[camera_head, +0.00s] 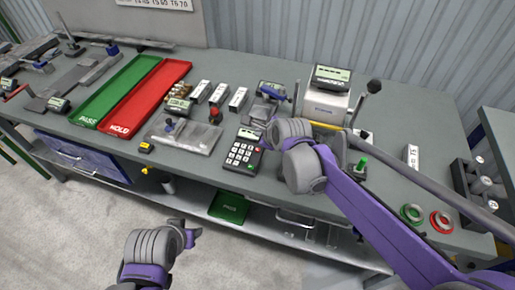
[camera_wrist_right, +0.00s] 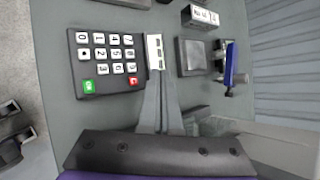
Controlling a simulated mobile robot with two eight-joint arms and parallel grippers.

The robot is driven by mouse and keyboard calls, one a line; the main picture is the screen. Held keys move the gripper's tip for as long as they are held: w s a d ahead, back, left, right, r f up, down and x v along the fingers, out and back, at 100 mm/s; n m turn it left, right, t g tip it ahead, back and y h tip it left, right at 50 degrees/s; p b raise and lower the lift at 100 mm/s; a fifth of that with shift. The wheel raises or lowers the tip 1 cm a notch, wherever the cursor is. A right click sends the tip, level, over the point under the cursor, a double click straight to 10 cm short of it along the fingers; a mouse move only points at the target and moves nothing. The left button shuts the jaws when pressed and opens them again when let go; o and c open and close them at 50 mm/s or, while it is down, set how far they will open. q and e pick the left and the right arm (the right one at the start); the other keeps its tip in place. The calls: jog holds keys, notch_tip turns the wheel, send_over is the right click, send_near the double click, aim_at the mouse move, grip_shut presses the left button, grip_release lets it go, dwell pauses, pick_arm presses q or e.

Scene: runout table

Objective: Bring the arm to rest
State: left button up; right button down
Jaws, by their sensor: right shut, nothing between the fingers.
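My right arm (camera_head: 360,205) reaches in from the right over the table in the head view, its wrist beside the keypad. In the right wrist view, my right gripper (camera_wrist_right: 161,82) has its two grey fingers together with nothing between them. The fingertips appear close to the display of the black keypad (camera_wrist_right: 88,72); I cannot tell whether they touch it. My left arm (camera_head: 152,252) shows at the bottom of the head view, in front of the table. Its fingers cannot be made out.
The keypad (camera_head: 240,155) lies near the table's front edge. A green tray (camera_head: 117,88) and a red tray (camera_head: 150,92) lie to the left. A grey machine (camera_head: 326,104) stands behind my right wrist. Green (camera_head: 411,213) and red (camera_head: 441,221) rings lie at the right.

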dwell(0.4)
jog(key=s+d+f+n+g+h, duration=0.1)
jog(key=s+d+f+n, duration=0.1)
jog(key=s+d+n, duration=0.3)
jog(key=s+d+f+n+g+h, duration=0.1)
jog(key=s+d+f+n, duration=0.1)
jog(key=s+d+n, duration=0.4)
jog(key=s+d+f+n+h, duration=0.1)
jog(key=s+d+f+n, duration=0.2)
jog(key=s+d+n, duration=0.3)
jog(key=s+n, duration=0.5)
jog(key=s, duration=0.5)
jog(key=shift+s+g+h, duration=0.15)
jog(key=shift+g+h, duration=0.25)
